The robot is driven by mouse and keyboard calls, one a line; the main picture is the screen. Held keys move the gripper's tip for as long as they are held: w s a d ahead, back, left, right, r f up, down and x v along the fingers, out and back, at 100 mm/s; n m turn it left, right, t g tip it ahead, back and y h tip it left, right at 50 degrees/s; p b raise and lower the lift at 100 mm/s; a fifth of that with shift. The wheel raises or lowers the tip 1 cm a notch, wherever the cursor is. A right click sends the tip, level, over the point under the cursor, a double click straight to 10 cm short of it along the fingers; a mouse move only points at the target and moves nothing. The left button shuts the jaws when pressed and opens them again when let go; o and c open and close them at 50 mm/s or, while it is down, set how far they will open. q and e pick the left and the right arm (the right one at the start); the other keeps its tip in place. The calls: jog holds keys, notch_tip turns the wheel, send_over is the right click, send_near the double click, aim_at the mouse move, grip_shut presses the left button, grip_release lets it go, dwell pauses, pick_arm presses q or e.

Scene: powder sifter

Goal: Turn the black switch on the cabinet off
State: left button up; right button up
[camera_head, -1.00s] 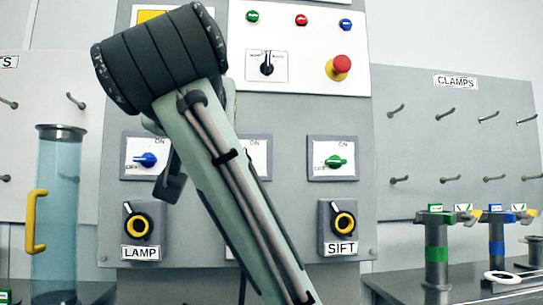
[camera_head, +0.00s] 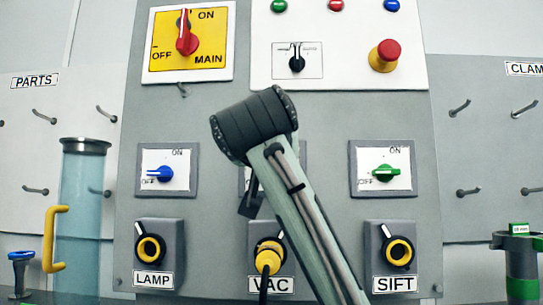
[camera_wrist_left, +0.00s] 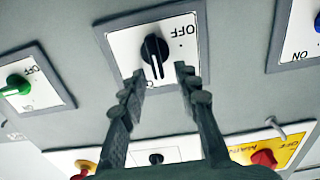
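In the left wrist view, which shows the cabinet upside down, a black switch (camera_wrist_left: 154,55) sits on a white plate marked OFF at upper right. A partly hidden label is at lower left. The white line on its knob points down in that picture, away from OFF. My left gripper (camera_wrist_left: 161,74) is open, with its two fingertips close to the knob, one toward each side. Contact cannot be told. In the head view, my left arm hides most of this switch's plate (camera_head: 246,180). My right gripper is not in view.
A blue switch (camera_head: 163,174) and a green switch (camera_head: 386,173) flank the covered plate. Above are a red main switch (camera_head: 187,40), a small black selector (camera_head: 297,63) and a red emergency button (camera_head: 384,54). A yellow plug (camera_head: 269,256) with a cable sits below at VAC.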

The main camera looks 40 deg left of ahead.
pick_arm(q)
jog(key=shift+w+a, duration=0.1)
jog(key=shift+w, duration=0.15)
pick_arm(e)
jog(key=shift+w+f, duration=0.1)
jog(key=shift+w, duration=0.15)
pick_arm(q)
grip_shut()
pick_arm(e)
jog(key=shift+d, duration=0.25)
